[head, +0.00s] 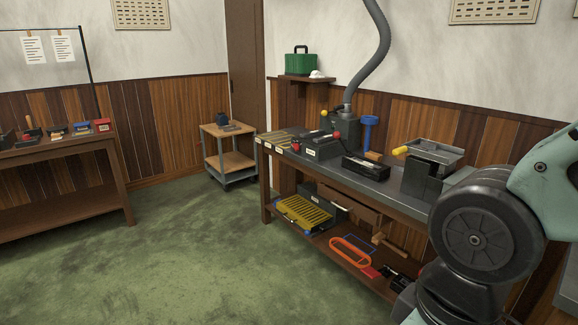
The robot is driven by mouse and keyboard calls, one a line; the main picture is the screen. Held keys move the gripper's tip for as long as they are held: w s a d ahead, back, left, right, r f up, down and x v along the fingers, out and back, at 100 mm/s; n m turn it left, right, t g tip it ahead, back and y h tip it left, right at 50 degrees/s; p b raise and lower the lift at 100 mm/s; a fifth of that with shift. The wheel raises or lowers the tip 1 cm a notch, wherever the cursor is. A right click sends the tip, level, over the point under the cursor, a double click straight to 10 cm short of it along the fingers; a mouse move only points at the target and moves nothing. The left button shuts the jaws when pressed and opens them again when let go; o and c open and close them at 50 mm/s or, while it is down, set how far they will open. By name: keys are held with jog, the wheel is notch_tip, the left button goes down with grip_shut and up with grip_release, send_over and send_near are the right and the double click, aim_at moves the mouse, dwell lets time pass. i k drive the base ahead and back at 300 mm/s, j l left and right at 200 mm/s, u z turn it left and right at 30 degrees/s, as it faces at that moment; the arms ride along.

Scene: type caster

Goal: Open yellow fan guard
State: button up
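A yellow slatted guard (304,213), which looks like the fan guard, is at the left end of the workbench's lower shelf. It lies nearly flat over a dark body, with its slats facing up. It appears closed, but its hinge and any latch are too small to make out. My gripper is out of view; only links of my arm show at the right edge, in front of the bench and well apart from the guard.
The workbench top (408,184) carries dark boxes, a grey machine (341,125) with a hose, and a blue post (369,130). An orange loop (350,251) lies right of the guard. A small cart (229,155) and another table (60,148) stand left. Green floor (190,245) is clear.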

aim_at(306, 214)
jog(key=i, duration=2.35)
jog(key=i+u, duration=0.25)
jog(key=i, duration=0.2)
jog(key=i+l+u, duration=0.25)
jog(key=i, duration=0.2)
